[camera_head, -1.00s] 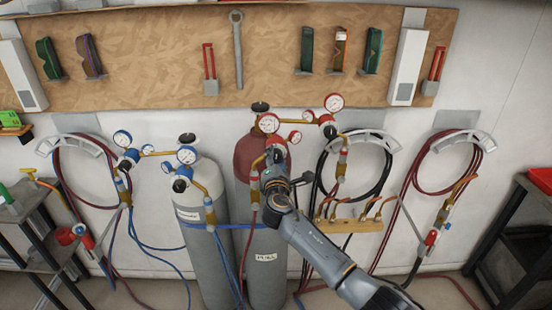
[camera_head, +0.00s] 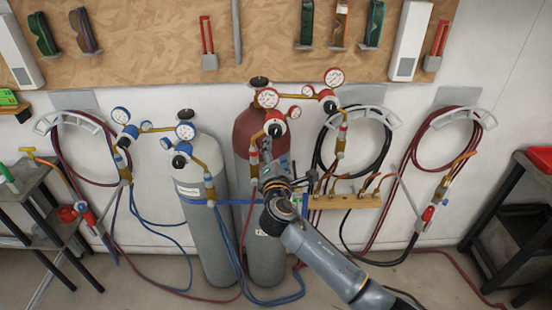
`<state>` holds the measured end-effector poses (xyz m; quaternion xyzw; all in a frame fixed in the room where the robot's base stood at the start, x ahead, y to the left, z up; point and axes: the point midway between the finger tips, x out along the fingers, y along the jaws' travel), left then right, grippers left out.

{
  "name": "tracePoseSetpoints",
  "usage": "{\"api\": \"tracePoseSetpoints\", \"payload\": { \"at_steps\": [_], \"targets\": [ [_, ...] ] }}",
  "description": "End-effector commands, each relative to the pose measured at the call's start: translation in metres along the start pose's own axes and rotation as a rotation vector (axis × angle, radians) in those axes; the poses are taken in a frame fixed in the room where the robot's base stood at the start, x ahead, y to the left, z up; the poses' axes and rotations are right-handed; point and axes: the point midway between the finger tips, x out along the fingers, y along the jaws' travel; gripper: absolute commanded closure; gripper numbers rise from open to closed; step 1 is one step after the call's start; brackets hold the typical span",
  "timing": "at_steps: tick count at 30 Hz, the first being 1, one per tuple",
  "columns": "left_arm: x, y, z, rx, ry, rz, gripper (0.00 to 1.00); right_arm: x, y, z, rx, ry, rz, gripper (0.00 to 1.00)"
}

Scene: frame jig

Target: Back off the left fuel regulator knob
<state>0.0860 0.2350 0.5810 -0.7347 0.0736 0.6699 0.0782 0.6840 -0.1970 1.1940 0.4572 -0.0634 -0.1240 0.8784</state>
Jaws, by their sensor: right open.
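The left fuel regulator, with red-rimmed gauges (camera_head: 267,98), sits on top of the red-topped fuel cylinder (camera_head: 247,135). Its dark knob (camera_head: 275,131) faces me at the front of the regulator body. My right gripper (camera_head: 267,158) is open just below the knob, in front of the cylinder's red shoulder. I see it from behind, so its fingertips are small and partly hidden by my wrist. It seems apart from the knob, which shows clear above it. My left gripper is not in view.
A second red regulator (camera_head: 329,107) stands close on the right. Blue-gauged regulators (camera_head: 185,131) top the grey cylinder (camera_head: 208,235) at left. Hoses hang on wall hooks, and a wooden torch rack (camera_head: 345,201) is right of my gripper. Dark carts stand at both sides.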

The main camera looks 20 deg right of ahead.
Motion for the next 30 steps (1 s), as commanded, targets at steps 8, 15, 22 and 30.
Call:
{"api": "tracePoseSetpoints", "payload": {
  "at_steps": [8, 15, 22, 30],
  "targets": [
    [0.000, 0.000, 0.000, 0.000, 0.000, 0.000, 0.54, -0.026, 0.000, 0.000, -0.001, -0.001, 0.000, 0.38],
    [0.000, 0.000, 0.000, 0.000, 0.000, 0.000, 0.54, -0.027, 0.000, 0.000, -0.001, -0.001, 0.000, 0.38],
    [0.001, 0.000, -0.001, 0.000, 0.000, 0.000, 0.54, -0.027, -0.003, -0.002, 0.001, 0.003, -0.004, 0.38],
    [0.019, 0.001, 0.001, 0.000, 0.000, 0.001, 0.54, -0.032, -0.113, -0.068, 0.123, 0.134, -0.177, 0.38]
  ]
}}
